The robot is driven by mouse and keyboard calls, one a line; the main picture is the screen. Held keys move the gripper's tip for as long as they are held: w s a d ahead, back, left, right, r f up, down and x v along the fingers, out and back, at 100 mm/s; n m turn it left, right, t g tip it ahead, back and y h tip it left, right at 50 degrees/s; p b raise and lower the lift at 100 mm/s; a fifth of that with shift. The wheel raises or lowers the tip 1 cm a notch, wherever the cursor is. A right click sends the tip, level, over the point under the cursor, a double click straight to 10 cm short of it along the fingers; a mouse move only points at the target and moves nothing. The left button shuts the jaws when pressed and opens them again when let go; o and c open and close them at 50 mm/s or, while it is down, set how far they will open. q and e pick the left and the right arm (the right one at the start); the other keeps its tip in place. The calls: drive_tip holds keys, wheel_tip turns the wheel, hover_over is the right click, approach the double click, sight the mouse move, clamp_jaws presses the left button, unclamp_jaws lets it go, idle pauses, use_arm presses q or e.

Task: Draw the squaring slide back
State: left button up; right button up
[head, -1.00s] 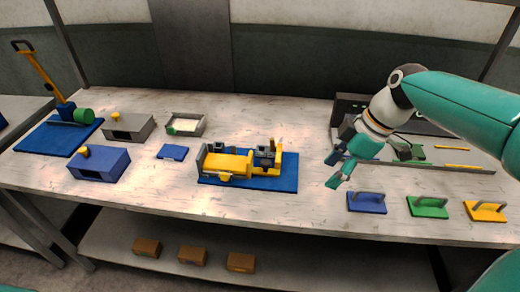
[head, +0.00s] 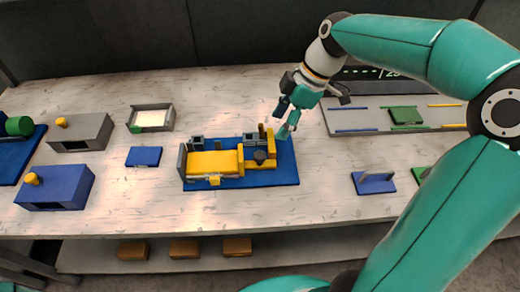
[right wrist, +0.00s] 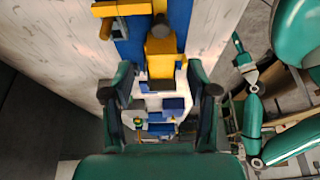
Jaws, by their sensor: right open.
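The foil-die fixture stands on a blue base plate (head: 285,177) in the middle of the bench. It carries a long yellow block (head: 212,162) on the left and a yellow part with a dark round knob (head: 259,157) on the right, which looks like the squaring slide. In the right wrist view, a yellow block (right wrist: 160,55) and a dark knob lie beyond my fingers. My right gripper (head: 284,120) is open and empty, just behind the fixture's right end, apart from the knob. Its two fingers also show in the right wrist view (right wrist: 160,88).
A blue box (head: 55,190), a grey box (head: 82,132), a tray (head: 151,118) and a blue plate (head: 143,156) stand to the left. A grey rack (head: 345,122) and a blue handled block (head: 373,183) are at right. The bench front is mostly clear.

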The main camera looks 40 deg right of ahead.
sight(260, 155)
drive_tip(key=p+x, duration=0.1)
drive_tip(key=x, duration=1.1)
drive_tip(key=shift+f, duration=0.3)
clamp_jaws()
